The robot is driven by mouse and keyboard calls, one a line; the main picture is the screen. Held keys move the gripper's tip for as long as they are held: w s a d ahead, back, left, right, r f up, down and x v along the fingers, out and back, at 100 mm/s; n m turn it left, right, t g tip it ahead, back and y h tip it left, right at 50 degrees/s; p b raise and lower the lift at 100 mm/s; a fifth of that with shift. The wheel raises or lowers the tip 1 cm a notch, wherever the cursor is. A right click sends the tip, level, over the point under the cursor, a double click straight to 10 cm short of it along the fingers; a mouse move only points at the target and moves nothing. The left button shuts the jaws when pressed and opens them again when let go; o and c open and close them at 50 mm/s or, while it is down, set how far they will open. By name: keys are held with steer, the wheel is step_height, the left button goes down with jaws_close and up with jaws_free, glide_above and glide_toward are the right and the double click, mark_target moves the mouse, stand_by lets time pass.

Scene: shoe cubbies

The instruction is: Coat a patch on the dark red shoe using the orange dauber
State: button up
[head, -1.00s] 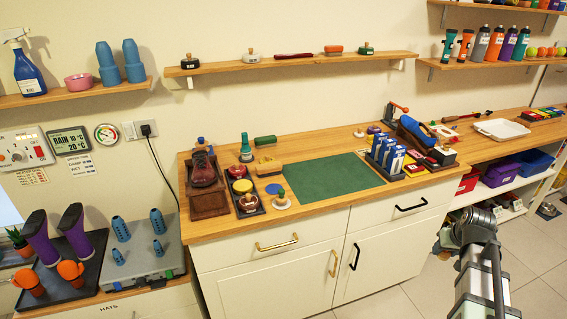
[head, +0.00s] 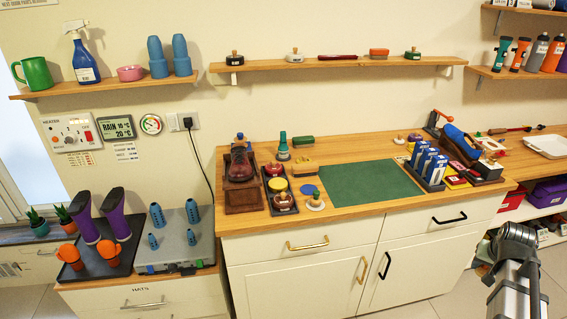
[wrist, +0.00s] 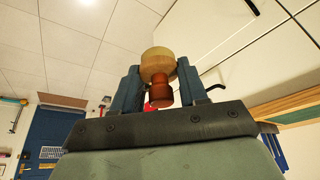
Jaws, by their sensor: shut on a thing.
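The dark red shoe (head: 241,166) sits on a wooden block (head: 244,200) at the left end of the counter in the head view. In the wrist view my gripper (wrist: 159,88) is shut on the orange dauber (wrist: 160,92). The dauber's orange-brown handle is between the fingers, and its round cream head (wrist: 158,62) points away from the palm. In the head view only my arm shows at lower right; my gripper and the dauber are out of that picture, well away from the shoe.
A dark tray (head: 268,194) with round tins stands right of the shoe. Nearby are a teal bottle (head: 283,150), a brush (head: 303,166) and a white-based knobbed tool (head: 316,201). The green mat (head: 372,185) is bare. A holder of blue-and-white boxes (head: 430,165) stands right of it.

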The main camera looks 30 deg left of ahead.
steer(key=shift+s, duration=0.1)
